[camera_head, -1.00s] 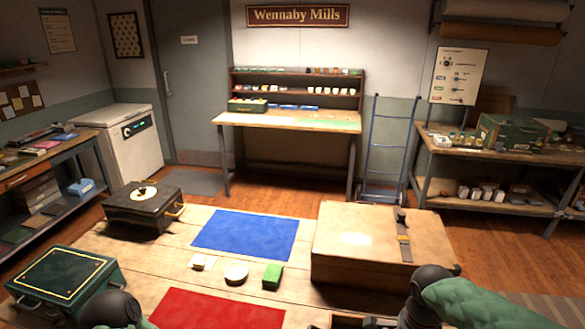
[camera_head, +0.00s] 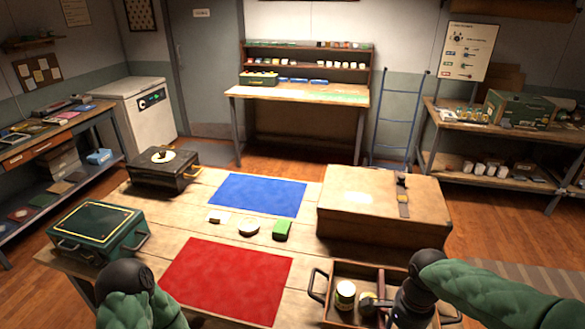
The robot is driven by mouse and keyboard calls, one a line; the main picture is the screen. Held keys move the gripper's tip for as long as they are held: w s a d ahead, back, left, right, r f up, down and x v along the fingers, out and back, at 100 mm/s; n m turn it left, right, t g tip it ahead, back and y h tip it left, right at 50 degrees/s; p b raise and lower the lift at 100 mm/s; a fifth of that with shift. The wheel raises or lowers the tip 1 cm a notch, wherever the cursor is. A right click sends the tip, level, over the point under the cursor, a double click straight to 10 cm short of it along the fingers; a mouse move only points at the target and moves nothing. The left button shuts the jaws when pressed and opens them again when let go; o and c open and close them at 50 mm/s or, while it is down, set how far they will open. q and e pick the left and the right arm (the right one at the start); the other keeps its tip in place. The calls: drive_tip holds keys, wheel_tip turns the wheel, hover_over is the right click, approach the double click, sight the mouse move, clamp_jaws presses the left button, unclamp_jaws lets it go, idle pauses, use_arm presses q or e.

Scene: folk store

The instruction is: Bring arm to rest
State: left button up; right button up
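My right arm, with a green sleeve and dark joints, comes in from the right. My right gripper (camera_head: 372,305) is low over a wooden tray (camera_head: 345,272) with dark handles at the front right of the table. A can with a pale label (camera_head: 345,294) stands in the tray's left compartment, just left of the gripper. The fingers are small and partly hidden, so I cannot tell whether they are open or hold anything. My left arm shows only as a green sleeve and dark joint at the bottom left; its gripper is out of view.
The wooden table (camera_head: 190,215) carries a red mat (camera_head: 228,280), a blue mat (camera_head: 258,195), a large wooden case (camera_head: 385,205), a black box (camera_head: 160,177) and a green box (camera_head: 95,232). A white block, a round pale item and a green block (camera_head: 282,231) lie between the mats.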

drive_tip(key=a+f+n+y, duration=0.25)
drive_tip(key=a+f, duration=0.25)
drive_tip(key=f, duration=0.4)
drive_tip(key=a+f+n+y, duration=0.1)
drive_tip(key=a+f+n, duration=0.35)
drive_tip(key=f, duration=0.45)
drive_tip(key=s+a+f+n, duration=0.4)
drive_tip(key=s+f, duration=0.5)
drive_tip(key=f, duration=0.4)
drive_tip(key=shift+a+f+n+t, duration=0.3)
drive_tip(key=shift+a+t, duration=0.1)
drive_tip(key=shift+a, duration=0.3)
